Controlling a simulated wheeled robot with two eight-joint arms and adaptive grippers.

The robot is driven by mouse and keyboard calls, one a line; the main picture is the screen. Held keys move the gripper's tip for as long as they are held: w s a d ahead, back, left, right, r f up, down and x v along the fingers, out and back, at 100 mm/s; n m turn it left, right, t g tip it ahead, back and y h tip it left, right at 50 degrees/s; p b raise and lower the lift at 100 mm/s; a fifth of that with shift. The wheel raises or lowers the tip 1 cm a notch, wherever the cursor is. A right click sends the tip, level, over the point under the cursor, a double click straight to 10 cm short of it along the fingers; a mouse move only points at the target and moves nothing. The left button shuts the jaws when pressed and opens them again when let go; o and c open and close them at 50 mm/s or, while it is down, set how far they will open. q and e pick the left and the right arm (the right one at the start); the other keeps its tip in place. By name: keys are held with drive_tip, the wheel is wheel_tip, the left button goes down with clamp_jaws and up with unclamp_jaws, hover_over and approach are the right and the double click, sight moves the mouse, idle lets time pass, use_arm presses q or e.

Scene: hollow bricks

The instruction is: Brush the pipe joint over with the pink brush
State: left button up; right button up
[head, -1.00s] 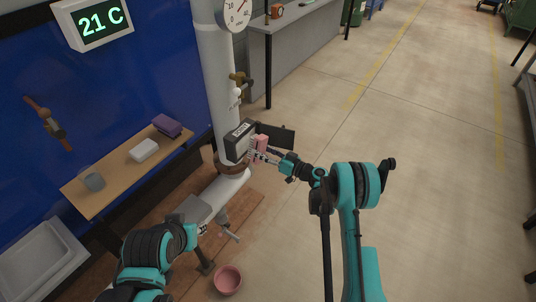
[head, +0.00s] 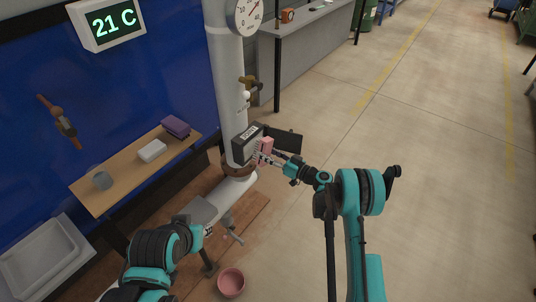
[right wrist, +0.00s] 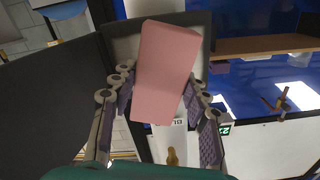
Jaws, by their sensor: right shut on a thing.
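The pink brush (head: 266,146) is in my right gripper (head: 270,154), beside the white upright pipe. In the right wrist view the brush (right wrist: 166,72) is a pink block tilted between the two fingers (right wrist: 160,112). The pipe joint, a brown collar (head: 238,169), sits where the upright pipe meets the white elbow, below and left of the brush. I cannot tell whether the brush touches it. My left arm is low at the left; its gripper end (head: 208,231) is small and unclear near the lower pipe.
A dark grey box (head: 247,145) is on the pipe above the joint, with a dark panel (head: 284,140) to its right. A wooden shelf (head: 125,180) holds a cup, white block and purple item. A pink bowl (head: 231,282) stands below.

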drive_tip(key=shift+x, duration=0.85)
